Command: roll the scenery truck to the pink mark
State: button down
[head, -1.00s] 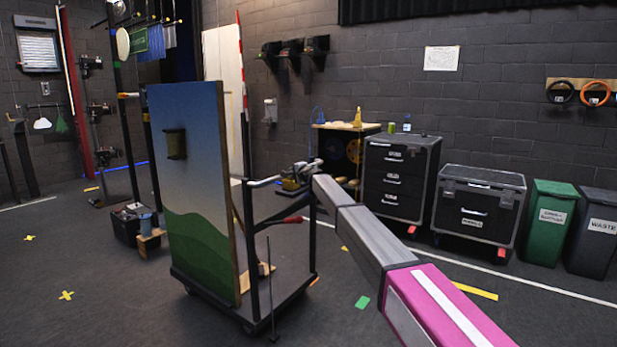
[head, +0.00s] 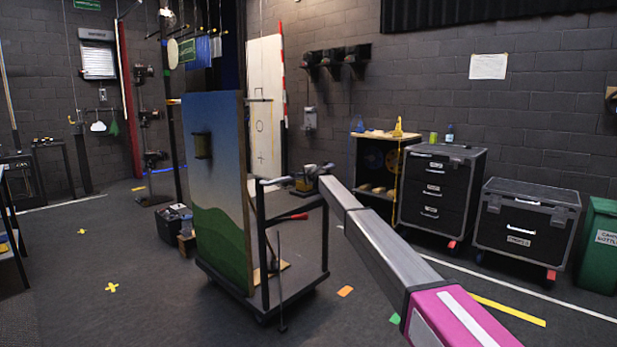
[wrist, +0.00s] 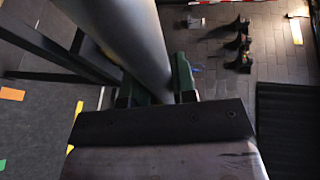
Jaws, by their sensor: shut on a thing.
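The scenery truck (head: 290,295) is a dark wheeled platform. It carries an upright flat (head: 222,225) painted with blue sky and green hills, and a dark frame with a push bar (head: 274,181). In the head view it stands upright at the centre. My gripper (head: 318,172) is at the right end of the bar, at the end of my outstretched arm. The wrist view shows its green fingers (wrist: 157,82) on either side of a thick grey bar, shut on it. I see no pink mark on the visible floor; the flat hides some floor behind it.
An orange mark (head: 345,291) and a green mark (head: 394,318) lie right of the truck. A yellow cross (head: 112,287) lies on open floor to the left. Black cases (head: 525,228) line the right wall. A dark box (head: 173,223) stands behind the flat.

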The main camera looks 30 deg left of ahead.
dwell(0.3)
jog(key=c, duration=0.9)
grip_release()
jog(key=v, duration=1)
jog(key=shift+s+d, duration=0.2)
jog(key=shift+d, duration=0.1)
